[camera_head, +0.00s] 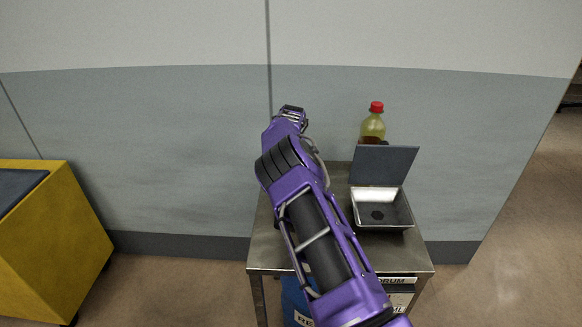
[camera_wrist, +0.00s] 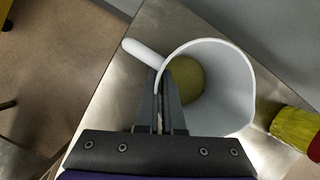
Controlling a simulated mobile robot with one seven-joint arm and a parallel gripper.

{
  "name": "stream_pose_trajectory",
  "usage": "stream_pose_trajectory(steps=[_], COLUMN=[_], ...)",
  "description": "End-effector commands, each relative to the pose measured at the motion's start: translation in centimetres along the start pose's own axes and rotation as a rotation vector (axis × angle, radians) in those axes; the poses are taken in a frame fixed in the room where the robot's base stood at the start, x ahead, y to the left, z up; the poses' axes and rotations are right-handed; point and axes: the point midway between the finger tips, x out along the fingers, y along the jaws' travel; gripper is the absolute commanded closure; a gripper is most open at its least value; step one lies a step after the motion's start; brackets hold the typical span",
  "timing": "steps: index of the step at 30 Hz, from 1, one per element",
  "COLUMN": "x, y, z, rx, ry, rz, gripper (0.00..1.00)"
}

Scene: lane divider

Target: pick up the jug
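The jug (camera_wrist: 228,88) is white and shows in the wrist view with its open mouth toward the camera and its handle (camera_wrist: 143,52) to the upper left. A yellow-green round thing or content (camera_wrist: 186,78) shows inside it. My gripper (camera_wrist: 159,76) is at the jug's left side near the handle, its two dark fingers close together with the jug's wall between them. The fingers look shut on that wall. Whether the jug's base touches the table is hidden. In the head view my arm hides the jug.
The metal table (camera_head: 262,240) also holds an open tin with a raised dark lid (camera_head: 384,166) and a red-capped bottle (camera_head: 373,126), which lies close right of the jug in the wrist view (camera_wrist: 294,127). A wall stands behind. A yellow cabinet (camera_head: 55,240) is at left.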

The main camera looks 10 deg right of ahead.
Motion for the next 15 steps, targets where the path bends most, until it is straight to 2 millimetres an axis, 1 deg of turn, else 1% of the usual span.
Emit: stream_pose_trajectory(steps=[8,15], x=[-0.05,-0.97], y=[-0.02,-0.06], z=[0.00,0.44], rx=[0.000,0.000], ry=[0.001,-0.002], rz=[0.000,0.000], gripper=[1.00,1.00])
